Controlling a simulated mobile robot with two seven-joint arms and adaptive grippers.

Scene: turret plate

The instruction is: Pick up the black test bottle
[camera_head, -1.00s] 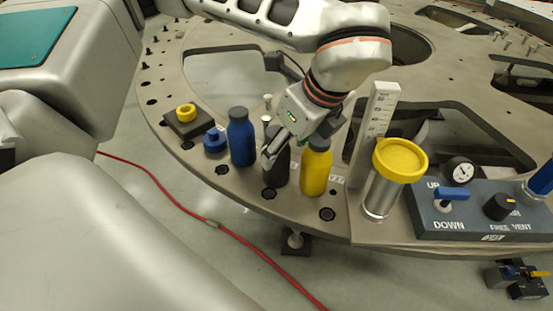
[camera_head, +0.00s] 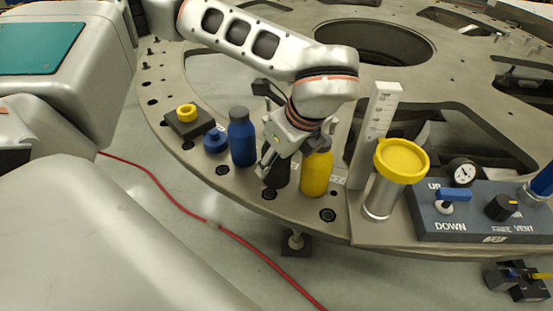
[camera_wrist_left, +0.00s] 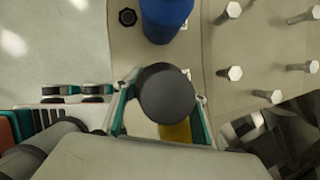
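The black test bottle (camera_head: 283,176) stands upright on the turret plate (camera_head: 242,190), between a blue bottle (camera_head: 242,140) and a yellow bottle (camera_head: 316,174). My left gripper (camera_head: 274,168) reaches down over it and hides its top in the head view. In the left wrist view the bottle's round dark top (camera_wrist_left: 166,92) lies between the two teal-edged fingers. The fingers are spread, with a narrow gap showing beside the bottle, so the gripper looks open around it. My right gripper is not in view.
The blue bottle also shows close by in the left wrist view (camera_wrist_left: 166,14). A yellow-lidded cylinder (camera_head: 385,190), a white graduated column (camera_head: 376,130) and a control box (camera_head: 470,220) stand to the right. A small blue part (camera_head: 215,140) and a block with a yellow ring (camera_head: 188,120) stand left.

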